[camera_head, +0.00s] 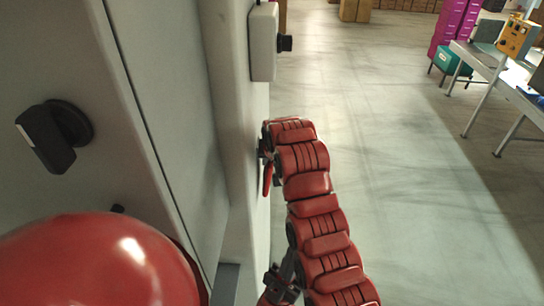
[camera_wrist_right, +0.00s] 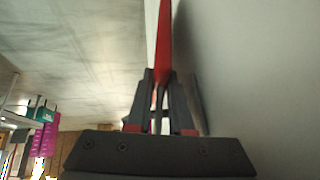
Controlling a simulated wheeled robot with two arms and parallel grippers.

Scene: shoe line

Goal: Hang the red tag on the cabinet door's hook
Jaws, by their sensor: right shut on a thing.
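My right gripper (camera_head: 264,150) is beside the side wall of the pale grey cabinet (camera_head: 228,90), at the end of my red arm. It is partly hidden by that arm. The red tag (camera_head: 267,179) shows as a narrow strip just below the gripper. In the right wrist view, the tag (camera_wrist_right: 164,40) is seen nearly edge-on between the shut fingers (camera_wrist_right: 160,78), close to a grey surface on the right. A dark handle (camera_head: 58,135) is on the cabinet's front. I cannot make out the door's hook clearly. I cannot identify my left gripper.
A pale box with a dark knob (camera_head: 263,42) sticks out from the cabinet edge above my right gripper. Open floor (camera_head: 390,150) lies to the right. Tables (camera_head: 500,75), magenta boxes (camera_head: 455,25) and a teal bin (camera_head: 452,60) stand farther back.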

